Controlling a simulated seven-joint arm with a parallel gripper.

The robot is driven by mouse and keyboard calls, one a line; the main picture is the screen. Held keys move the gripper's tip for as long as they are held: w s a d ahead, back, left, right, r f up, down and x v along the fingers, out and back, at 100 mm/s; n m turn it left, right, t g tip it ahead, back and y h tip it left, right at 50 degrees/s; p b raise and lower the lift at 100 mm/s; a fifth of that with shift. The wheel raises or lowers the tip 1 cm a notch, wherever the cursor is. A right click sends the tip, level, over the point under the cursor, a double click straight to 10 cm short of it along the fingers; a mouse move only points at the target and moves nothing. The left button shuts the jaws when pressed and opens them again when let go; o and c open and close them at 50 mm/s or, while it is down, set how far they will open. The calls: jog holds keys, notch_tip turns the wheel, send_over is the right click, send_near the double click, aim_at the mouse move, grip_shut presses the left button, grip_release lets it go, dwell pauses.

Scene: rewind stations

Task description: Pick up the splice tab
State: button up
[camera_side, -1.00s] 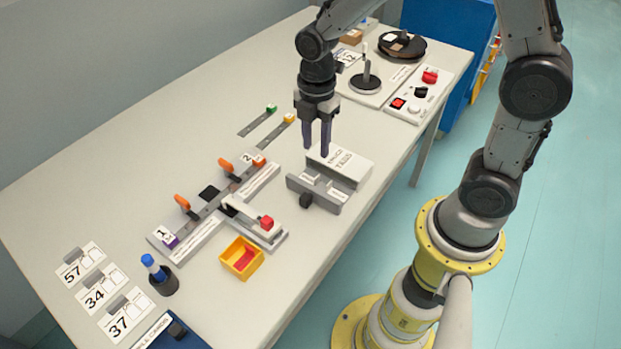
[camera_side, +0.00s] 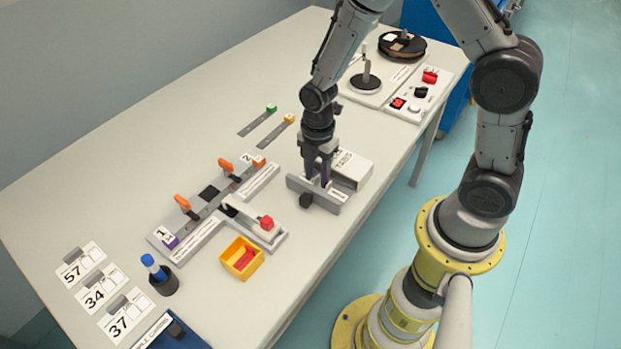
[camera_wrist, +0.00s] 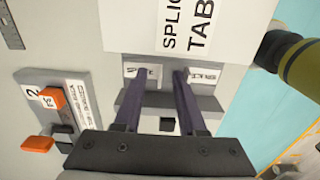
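The box (camera_wrist: 150,28) also shows at the top of the wrist view. Small white printed labels (camera_wrist: 201,76) are on the front piece, to either side of the fingertips. My gripper (camera_side: 318,183) is down at this front piece; its two dark fingers (camera_wrist: 168,72) are apart, with a gap between them. I cannot make out a separate tab between the fingers.
The splicing fixture (camera_side: 208,215) with orange clamps stands to the left. A yellow bin (camera_side: 232,254) holding something red sits in front of it. Numbered cards and a blue-topped marker are at the lower left. A control panel (camera_side: 410,105) is at the back right.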

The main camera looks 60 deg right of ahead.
grip_shut()
jog(key=shift+r, duration=0.15)
dwell(0.4)
